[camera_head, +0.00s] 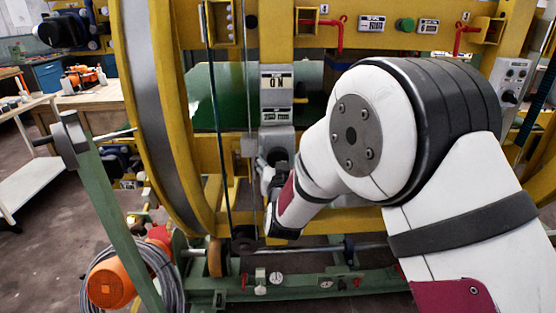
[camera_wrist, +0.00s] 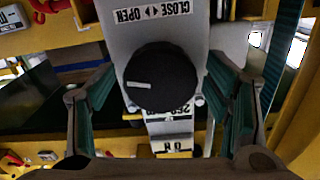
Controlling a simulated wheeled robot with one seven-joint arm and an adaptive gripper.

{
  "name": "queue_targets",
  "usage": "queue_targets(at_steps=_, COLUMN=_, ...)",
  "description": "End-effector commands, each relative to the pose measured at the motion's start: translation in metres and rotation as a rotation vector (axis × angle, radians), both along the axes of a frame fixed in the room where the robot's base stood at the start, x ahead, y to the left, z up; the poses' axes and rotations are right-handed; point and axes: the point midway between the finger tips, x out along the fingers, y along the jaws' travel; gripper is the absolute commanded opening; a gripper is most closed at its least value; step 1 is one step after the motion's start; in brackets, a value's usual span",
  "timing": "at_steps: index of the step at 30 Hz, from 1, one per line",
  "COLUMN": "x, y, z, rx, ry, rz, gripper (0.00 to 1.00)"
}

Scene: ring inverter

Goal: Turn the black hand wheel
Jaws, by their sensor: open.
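The black hand wheel (camera_wrist: 160,76) is a round black knob with a pale pointer mark on its left half, in the upper middle of the wrist view. It sits on a grey housing (camera_wrist: 125,20) with a "CLOSE OPEN" label. My gripper (camera_wrist: 163,82) is open, with one dark green-lined finger on each side of the wheel. Clear gaps show between the fingers and the wheel's rim. In the head view my gripper (camera_head: 268,182) is at the lower part of the grey housing (camera_head: 277,138); my arm partly hides it, and I cannot clearly make out the wheel there.
A yellow frame with a large curved ring (camera_head: 150,110) surrounds the housing. Thin vertical cables (camera_head: 215,110) hang left of it. A green base rail (camera_head: 330,283) runs below. A green lever post (camera_head: 115,215) and an orange motor (camera_head: 110,284) stand at lower left.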

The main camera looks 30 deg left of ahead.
Motion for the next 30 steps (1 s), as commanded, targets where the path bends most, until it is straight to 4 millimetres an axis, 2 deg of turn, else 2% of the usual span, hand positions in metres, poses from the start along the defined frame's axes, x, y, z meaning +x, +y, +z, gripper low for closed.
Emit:
queue_targets(at_steps=3, x=-0.0002, y=-0.0001, z=0.0, rx=0.0, ry=0.0, rz=0.0, gripper=0.69)
queue_targets(at_steps=9, x=-0.0004, y=-0.0001, z=0.0, rx=0.0, ry=0.0, rz=0.0, gripper=0.24)
queue_targets(at_steps=20, x=-0.0002, y=0.0001, z=-0.0003, rx=0.029, ry=0.018, rz=0.001, gripper=0.23)
queue_targets(at_steps=30, x=0.0015, y=-0.0006, z=-0.0022, rx=0.211, ry=0.127, rz=0.0, gripper=0.23)
